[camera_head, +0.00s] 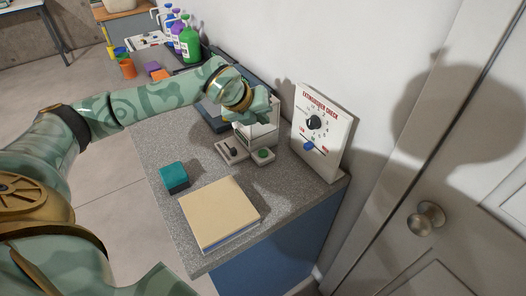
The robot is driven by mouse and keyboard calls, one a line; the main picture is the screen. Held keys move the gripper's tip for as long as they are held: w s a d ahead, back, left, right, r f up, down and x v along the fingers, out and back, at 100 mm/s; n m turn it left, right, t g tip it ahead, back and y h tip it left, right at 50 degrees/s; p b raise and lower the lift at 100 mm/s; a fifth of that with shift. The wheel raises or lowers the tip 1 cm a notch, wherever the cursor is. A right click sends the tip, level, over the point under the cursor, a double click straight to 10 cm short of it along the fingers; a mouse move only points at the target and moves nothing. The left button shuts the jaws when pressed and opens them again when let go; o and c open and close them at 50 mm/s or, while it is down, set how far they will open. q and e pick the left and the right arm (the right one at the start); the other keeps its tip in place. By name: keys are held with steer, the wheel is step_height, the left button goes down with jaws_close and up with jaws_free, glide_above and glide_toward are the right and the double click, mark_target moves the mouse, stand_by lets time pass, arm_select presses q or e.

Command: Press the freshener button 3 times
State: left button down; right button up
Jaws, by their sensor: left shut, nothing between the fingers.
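My left arm reaches in from the left over the grey counter. My left gripper (258,112) is shut and empty, in front of and above a white box (262,137) on the counter. The gripper hides the upper part of this box, and I cannot tell whether they touch. A small light pad with a round green button (263,155) sits in front of the box, below my gripper and apart from it. No label shows which of these is the freshener. My right gripper is not in view.
A white "Extinguisher Check" panel (326,122) with a black dial and blue slider stands to the right. A small switch plate (231,150) lies left of the green button. A teal block (174,176) and tan-topped box (218,212) are nearer. Bottles (190,43) stand behind.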

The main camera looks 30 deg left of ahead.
mark_target(262, 153)
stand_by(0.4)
